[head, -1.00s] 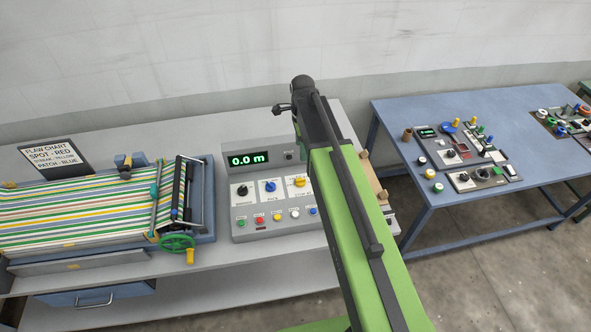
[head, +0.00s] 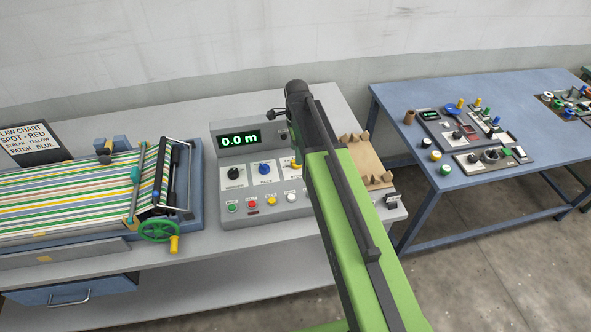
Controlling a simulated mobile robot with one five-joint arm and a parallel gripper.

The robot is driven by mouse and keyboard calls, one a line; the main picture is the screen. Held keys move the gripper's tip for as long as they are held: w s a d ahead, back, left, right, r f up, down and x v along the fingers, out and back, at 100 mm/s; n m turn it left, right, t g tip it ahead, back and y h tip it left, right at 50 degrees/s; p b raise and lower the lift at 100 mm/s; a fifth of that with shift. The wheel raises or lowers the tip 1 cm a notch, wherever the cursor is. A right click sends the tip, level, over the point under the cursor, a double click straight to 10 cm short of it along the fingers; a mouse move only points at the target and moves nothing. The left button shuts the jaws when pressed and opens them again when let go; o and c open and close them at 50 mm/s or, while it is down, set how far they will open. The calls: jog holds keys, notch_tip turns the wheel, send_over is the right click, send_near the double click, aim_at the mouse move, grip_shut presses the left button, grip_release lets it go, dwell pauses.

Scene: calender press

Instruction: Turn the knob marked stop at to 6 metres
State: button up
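The grey control panel (head: 224,204) stands on the bench just left of my arm. Its display (head: 240,139) reads 0.0 m. A row of knobs sits below it: a black knob (head: 233,173), a blue knob (head: 264,169) and a yellow knob (head: 296,163) partly covered by my arm. The labels under the knobs are too small to read surely, so I cannot tell which is marked stop at. My green arm with a dark end rises across the panel's right side. I cannot make out my gripper's fingers.
Coloured buttons, including a red one (head: 252,204), line the panel's front. A striped-cloth machine with a green handwheel (head: 159,230) stands left. A wooden rack (head: 367,160) is right of my arm. A blue table (head: 440,92) with other devices stands further right.

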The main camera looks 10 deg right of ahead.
notch_tip(320, 180, down, 4)
jog(key=shift+f+b, duration=0.1)
jog(key=shift+b, duration=1.15)
jog(key=c, duration=1.2)
jog(key=shift+a, duration=0.2)
grip_shut()
jog(key=shift+d, duration=0.15)
